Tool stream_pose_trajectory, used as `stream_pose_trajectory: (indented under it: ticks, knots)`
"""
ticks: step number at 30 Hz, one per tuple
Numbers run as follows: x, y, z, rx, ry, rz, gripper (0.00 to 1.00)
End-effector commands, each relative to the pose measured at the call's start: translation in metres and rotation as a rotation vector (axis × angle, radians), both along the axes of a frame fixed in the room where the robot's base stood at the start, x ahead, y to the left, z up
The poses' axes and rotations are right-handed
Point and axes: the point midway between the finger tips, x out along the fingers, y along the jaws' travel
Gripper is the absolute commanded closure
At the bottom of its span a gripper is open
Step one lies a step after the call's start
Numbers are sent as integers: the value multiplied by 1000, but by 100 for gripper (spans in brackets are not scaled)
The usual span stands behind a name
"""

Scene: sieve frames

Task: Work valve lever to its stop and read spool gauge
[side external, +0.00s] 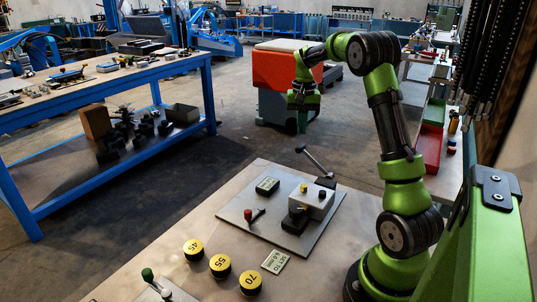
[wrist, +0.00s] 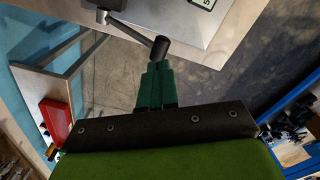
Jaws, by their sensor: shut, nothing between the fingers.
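The lever (side external: 317,163) with a black knob rises tilted from a black pivot at the back of a grey plate (side external: 305,240). In the wrist view its black knob (wrist: 160,46) lies just beyond my fingertips; I cannot tell whether they touch. My gripper (wrist: 157,68) has its teal fingers together, with nothing between them. In the side view my green hand (side external: 303,98) is above and behind the knob, its fingers hard to make out. A small dark-framed gauge display (side external: 267,186) lies on the plate, its reading too small to make out.
On the plate are a grey block (side external: 316,204) with yellow and black knobs and a red-knobbed lever (side external: 254,215). Yellow-topped discs (side external: 220,265) and a "SET TO" card (side external: 275,261) lie in front. A green-knobbed lever (side external: 148,276) stands front left.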

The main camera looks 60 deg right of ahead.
Motion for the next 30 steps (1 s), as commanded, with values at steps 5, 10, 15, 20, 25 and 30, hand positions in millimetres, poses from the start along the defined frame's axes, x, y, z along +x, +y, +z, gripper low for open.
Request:
stream_pose_trajectory:
  ticks: [5, 10, 15, 20, 25, 30]
  knots:
    - [-1, 0, 1, 1, 1, 0, 100]
    - [0, 0, 3, 1, 1, 0, 100]
    - [0, 0, 19, -2, -1, 1, 100]
    - [0, 0, 34, -1, -1, 0, 100]
    - [0, 0, 41, -1, 1, 1, 100]
    - [0, 0, 41, 1, 1, 0, 100]
